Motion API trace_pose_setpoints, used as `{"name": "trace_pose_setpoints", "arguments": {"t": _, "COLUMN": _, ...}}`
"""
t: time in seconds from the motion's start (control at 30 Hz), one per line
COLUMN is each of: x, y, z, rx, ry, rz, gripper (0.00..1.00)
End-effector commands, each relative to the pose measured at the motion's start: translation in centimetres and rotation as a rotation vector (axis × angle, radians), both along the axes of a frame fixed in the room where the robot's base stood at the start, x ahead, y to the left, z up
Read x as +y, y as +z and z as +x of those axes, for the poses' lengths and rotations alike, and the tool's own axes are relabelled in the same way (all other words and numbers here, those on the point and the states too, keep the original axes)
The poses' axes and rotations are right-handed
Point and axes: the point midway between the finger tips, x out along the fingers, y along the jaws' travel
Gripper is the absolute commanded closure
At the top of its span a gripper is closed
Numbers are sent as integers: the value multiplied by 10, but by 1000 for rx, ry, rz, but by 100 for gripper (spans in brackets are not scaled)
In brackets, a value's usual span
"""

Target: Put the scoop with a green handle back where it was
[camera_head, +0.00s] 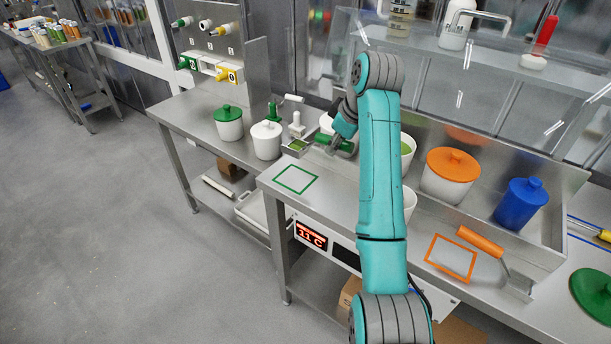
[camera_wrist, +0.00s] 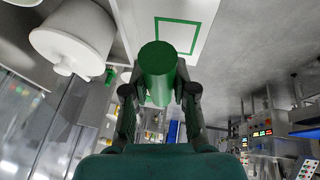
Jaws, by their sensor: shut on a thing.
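My gripper (camera_head: 340,145) is shut on the green handle of the scoop (camera_head: 297,147), above the steel counter. The scoop's metal pan points left in the head view, and something green shows in it. In the wrist view the round end of the green handle (camera_wrist: 158,62) sits between the two fingers of my gripper (camera_wrist: 158,95); the pan is hidden there. A green square outline (camera_head: 296,179) on the counter is empty, in front of and below the scoop. It also shows in the wrist view (camera_wrist: 178,36), beyond the handle.
White tubs with a green lid (camera_head: 228,113) and a white lid (camera_head: 266,128) stand left. Open white tubs (camera_head: 407,150) stand near my arm.

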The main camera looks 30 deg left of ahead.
Motion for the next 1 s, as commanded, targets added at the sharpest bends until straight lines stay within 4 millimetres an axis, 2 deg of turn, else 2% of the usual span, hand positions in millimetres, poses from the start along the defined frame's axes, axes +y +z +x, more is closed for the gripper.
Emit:
{"name": "trace_pose_setpoints", "arguments": {"t": 0.17, "x": 3, "y": -16, "z": -4, "rx": 3, "ry": -10, "rz": -1, "gripper": 100}}
{"name": "trace_pose_setpoints", "arguments": {"t": 0.4, "x": 2, "y": -56, "z": -3, "rx": 2, "ry": -10, "rz": -1, "gripper": 100}}
{"name": "trace_pose_setpoints", "arguments": {"t": 0.57, "x": 2, "y": -68, "z": -3, "rx": 1, "ry": -10, "rz": 0, "gripper": 100}}
{"name": "trace_pose_setpoints", "arguments": {"t": 0.77, "x": 2, "y": -94, "z": -3, "rx": 1, "ry": -9, "rz": -1, "gripper": 100}}
{"name": "trace_pose_setpoints", "arguments": {"t": 1.0, "x": 3, "y": -99, "z": -3, "rx": -1, "ry": -8, "rz": 1, "gripper": 100}}
